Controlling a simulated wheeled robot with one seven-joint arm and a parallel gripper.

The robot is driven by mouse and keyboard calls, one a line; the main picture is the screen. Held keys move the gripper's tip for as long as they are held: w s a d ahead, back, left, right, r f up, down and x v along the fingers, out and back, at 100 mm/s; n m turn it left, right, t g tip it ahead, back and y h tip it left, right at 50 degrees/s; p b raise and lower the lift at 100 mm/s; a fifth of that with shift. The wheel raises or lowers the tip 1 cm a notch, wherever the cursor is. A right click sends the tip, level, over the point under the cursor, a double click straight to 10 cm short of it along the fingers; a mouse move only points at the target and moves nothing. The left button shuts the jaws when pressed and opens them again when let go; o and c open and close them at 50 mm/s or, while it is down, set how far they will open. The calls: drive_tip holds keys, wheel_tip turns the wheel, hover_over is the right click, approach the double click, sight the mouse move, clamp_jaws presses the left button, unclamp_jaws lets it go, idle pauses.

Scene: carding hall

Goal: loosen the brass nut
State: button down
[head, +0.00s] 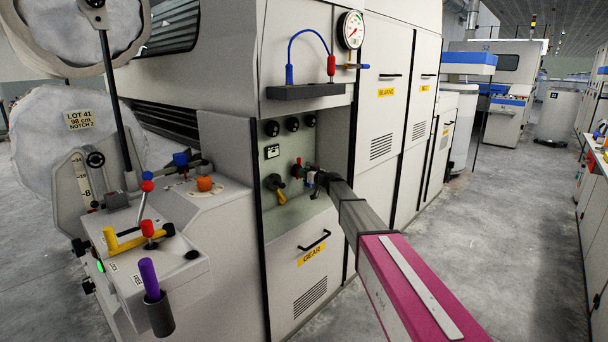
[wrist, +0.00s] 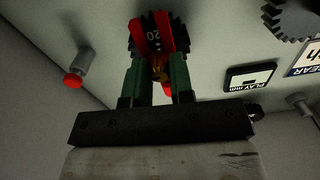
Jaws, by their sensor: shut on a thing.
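The fingers and the red part hide much of the nut. In the head view my gripper (head: 310,176) is at the recessed panel (head: 290,209) of the grey machine. The nut is too small and covered there to make out.
A red-tipped peg (wrist: 73,80) stands left of my gripper in the wrist view. Another black gear (wrist: 291,17) and a small black display (wrist: 250,77) are to the right. In the head view a yellow-handled knob (head: 275,185) is left of my gripper. The aisle floor (head: 480,220) is clear.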

drive_tip(key=n, duration=0.9)
drive_tip(key=shift+s+f, duration=0.1)
drive_tip(key=shift+s, duration=0.05)
drive_tip(key=shift+n, duration=0.4)
drive_tip(key=c, duration=1)
unclamp_jaws()
drive_tip(key=v, duration=1)
drive_tip(key=shift+s+d, duration=0.25)
drive_tip(key=shift+d, duration=0.1)
